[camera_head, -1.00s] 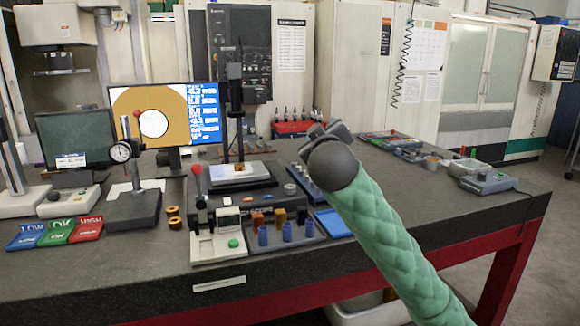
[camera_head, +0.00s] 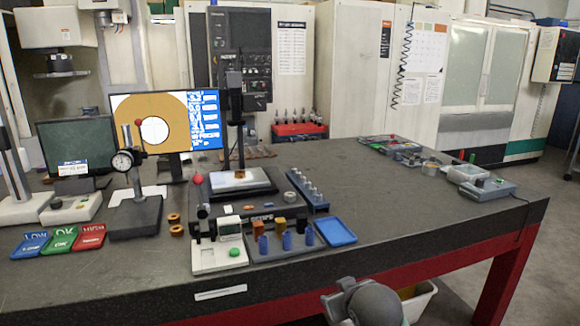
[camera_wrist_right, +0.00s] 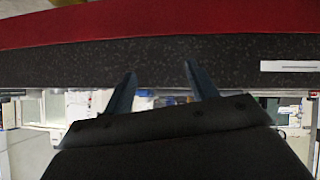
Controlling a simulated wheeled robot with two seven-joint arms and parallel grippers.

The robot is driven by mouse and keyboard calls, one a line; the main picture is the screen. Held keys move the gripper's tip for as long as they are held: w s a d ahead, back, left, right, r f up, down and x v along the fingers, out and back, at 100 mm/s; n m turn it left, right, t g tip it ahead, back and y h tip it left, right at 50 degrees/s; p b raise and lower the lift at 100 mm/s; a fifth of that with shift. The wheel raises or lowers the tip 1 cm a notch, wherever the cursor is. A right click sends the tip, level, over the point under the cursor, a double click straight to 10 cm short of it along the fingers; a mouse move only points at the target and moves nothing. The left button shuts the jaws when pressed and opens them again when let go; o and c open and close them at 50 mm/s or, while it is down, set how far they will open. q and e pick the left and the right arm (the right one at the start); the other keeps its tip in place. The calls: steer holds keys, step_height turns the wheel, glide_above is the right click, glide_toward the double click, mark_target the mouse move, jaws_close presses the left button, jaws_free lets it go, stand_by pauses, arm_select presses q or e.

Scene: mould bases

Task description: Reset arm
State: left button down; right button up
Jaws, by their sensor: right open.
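My right gripper shows in the right wrist view (camera_wrist_right: 161,88), with its two dark fingers spread apart and nothing between them. In the head view my right arm's grey end is low at the bottom edge, in front of the table's front edge; its fingers cannot be made out there. The dark work table (camera_head: 400,215) stands beyond it. Its front edge also crosses the right wrist view (camera_wrist_right: 60,68), with a red band above it in that picture. My left gripper is not in view.
A tray with blue cylinders (camera_head: 286,241) and orange blocks sits near the table's front. A blue tray (camera_head: 335,232) lies beside it. A dial gauge stand (camera_head: 136,215) and a monitor (camera_head: 205,120) stand left. The table's middle right is clear. A white bin (camera_head: 415,300) is below.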

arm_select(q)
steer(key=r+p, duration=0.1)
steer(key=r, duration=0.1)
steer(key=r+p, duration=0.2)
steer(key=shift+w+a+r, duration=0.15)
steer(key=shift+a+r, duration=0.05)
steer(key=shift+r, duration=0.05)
arm_select(e)
steer(key=s+d+f+m+g, duration=0.1)
steer(key=s+f+g, duration=0.3)
steer(key=s+f, duration=0.9)
steer(key=s+d+f+m+g, duration=0.1)
steer(key=s+f+g, duration=0.3)
steer(key=s+f, duration=0.9)
steer(key=s, duration=0.7)
steer(key=shift+d+f, duration=0.15)
steer(key=shift+f, duration=0.2)
